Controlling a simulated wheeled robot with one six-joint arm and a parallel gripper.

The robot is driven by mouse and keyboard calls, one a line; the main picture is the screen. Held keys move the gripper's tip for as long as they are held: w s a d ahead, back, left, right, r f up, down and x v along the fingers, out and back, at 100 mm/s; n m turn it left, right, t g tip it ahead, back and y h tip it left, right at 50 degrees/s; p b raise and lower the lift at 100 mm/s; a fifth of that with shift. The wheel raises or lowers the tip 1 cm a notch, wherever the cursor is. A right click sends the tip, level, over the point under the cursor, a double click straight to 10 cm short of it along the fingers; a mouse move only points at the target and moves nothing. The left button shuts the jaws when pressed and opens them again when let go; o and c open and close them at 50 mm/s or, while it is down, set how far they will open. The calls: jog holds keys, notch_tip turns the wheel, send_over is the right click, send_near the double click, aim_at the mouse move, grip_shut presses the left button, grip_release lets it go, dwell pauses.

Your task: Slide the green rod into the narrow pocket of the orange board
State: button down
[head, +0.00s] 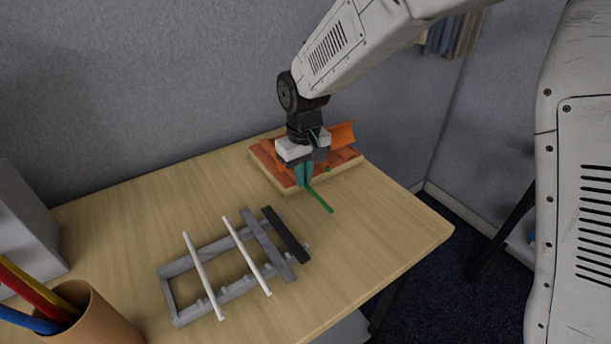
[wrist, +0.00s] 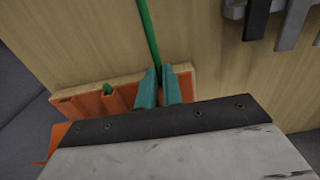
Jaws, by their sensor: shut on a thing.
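My gripper (head: 305,183) is shut on the green rod (head: 321,201), with teal fingers on either side of it. The rod sticks out past the near edge of the orange board (head: 262,158), toward the front right. In the wrist view the rod (wrist: 148,32) runs up from between the fingers (wrist: 160,92) over bare table. The fingers are over the board's edge, and the slotted orange face (wrist: 85,108) shows beside them. The rod's other end is hidden by the gripper, so I cannot tell whether it is in a pocket. A short green end (wrist: 107,89) shows in a slot to the left.
An orange flap (head: 343,134) stands up at the board's back right. A grey rack (head: 173,297) holds white rods (head: 201,275) and dark bars (head: 286,235) in front. A pen cup (head: 88,320) is at the lower left. The table's right side is clear.

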aim_at(325, 203)
jog(key=shift+w+a, duration=0.15)
jog(key=shift+w, duration=0.1)
jog(key=shift+s, duration=0.1)
jog(key=shift+s+d, duration=0.85)
jog(key=shift+s, duration=0.35)
jog(key=shift+s+d, duration=0.8)
jog(key=shift+s, duration=0.35)
jog(key=shift+s+d, duration=0.85)
jog(key=shift+s, duration=0.35)
jog(key=shift+w+a, duration=0.8)
jog(key=shift+w, duration=0.4)
jog(key=shift+w+a, duration=0.85)
jog(key=shift+w, duration=0.35)
jog(key=shift+w+a, duration=0.8)
jog(key=shift+w, duration=0.4)
jog(key=c, duration=1.5)
grip_release()
jog(key=shift+r, duration=0.1)
